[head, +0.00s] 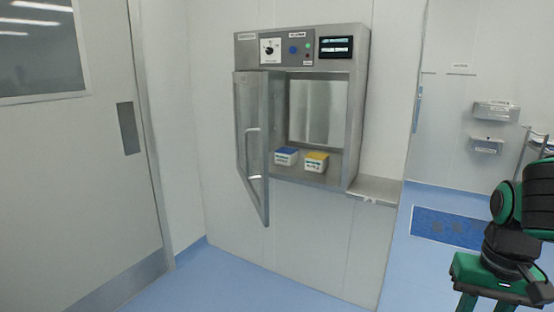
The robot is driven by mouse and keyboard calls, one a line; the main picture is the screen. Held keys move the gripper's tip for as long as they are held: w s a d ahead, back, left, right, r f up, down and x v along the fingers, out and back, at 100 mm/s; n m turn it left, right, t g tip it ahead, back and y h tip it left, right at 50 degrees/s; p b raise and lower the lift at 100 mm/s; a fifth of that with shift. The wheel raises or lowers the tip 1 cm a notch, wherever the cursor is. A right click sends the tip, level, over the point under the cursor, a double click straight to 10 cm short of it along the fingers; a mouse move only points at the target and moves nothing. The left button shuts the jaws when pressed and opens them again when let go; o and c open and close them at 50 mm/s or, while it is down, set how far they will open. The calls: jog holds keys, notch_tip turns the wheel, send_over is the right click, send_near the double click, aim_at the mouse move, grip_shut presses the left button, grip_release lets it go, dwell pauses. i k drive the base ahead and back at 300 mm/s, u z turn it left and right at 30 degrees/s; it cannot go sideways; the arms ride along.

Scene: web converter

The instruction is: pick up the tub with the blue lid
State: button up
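The tub with the blue lid (286,156) is a small white tub with dark marking on its front. It stands upright inside a metal wall cabinet (357,110), on the cabinet floor at the left. A similar white tub with a yellow lid (316,162) stands just to its right, with a narrow gap or touching; I cannot tell which. The cabinet's glass door (252,145) is swung open toward the left. My green and black arm shows at the lower right, far from the tubs. My gripper cannot be made out there.
A metal ledge (375,190) juts out right of the cabinet. A closed grey door (75,180) is at the left. The open cabinet door sticks out into the room. Blue floor (240,285) in front is clear. A blue mat (450,227) lies beyond the opening at right.

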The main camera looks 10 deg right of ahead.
aim_at(286, 157)
jog(key=i, duration=1.45)
jog(key=z, duration=0.1)
